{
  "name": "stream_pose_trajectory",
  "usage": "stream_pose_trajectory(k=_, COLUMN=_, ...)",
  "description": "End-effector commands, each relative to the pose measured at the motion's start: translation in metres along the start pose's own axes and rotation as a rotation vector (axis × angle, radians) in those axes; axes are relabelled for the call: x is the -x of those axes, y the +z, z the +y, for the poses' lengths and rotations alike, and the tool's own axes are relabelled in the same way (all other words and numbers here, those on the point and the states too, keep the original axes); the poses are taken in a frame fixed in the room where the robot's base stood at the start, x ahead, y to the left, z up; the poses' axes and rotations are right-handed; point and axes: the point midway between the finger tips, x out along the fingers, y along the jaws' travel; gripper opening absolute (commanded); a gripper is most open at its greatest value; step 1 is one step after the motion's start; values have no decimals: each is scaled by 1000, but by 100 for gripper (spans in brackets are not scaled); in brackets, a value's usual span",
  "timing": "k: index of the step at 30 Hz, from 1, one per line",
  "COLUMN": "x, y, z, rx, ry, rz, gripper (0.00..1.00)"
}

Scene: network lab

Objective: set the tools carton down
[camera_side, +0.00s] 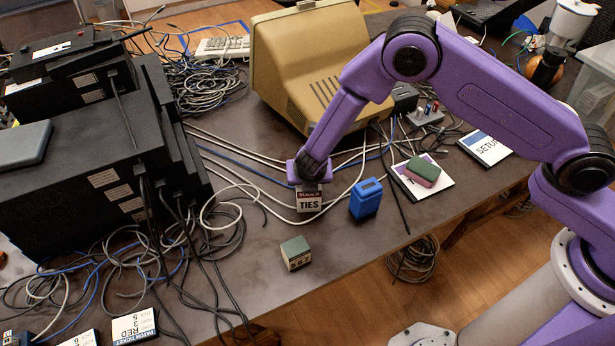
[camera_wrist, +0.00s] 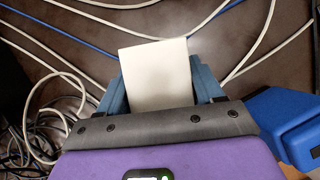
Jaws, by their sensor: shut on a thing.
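The tools carton (camera_side: 310,189), with part of a dark red "TOOLS" label showing, is at the jaws of my gripper (camera_side: 309,184). Directly below it in the side view is a pale carton marked "TIES" (camera_side: 309,204). They look stacked or nearly so; I cannot tell whether they touch. In the wrist view the plain pale top of a carton (camera_wrist: 157,75) is between the two blue-grey fingers of my gripper (camera_wrist: 158,85), which are shut on it. The carton's underside is hidden there.
A blue box (camera_side: 366,198) stands just right of the cartons, and also shows in the wrist view (camera_wrist: 288,122). A small green-topped box (camera_side: 296,252) stands in front. Cables (camera_side: 225,190) run behind and left. A beige monitor (camera_side: 310,65) stands behind. Bare table lies around the green-topped box.

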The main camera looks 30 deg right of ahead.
Motion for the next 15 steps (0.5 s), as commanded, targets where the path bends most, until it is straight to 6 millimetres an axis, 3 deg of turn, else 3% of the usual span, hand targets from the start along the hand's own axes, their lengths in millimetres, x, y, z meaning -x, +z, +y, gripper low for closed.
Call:
stream_pose_trajectory(k=9, x=-2, y=-1, z=0, rx=-1, ry=1, rz=-1, gripper=28)
stream_pose_trajectory(k=10, x=-2, y=-1, z=0, rx=-1, ry=1, rz=0, gripper=76)
stream_pose_trajectory(k=12, x=-2, y=-1, z=0, rx=-1, ry=1, rz=0, gripper=92)
stream_pose_trajectory(k=15, x=-2, y=-1, z=0, rx=-1, ry=1, rz=0, gripper=92)
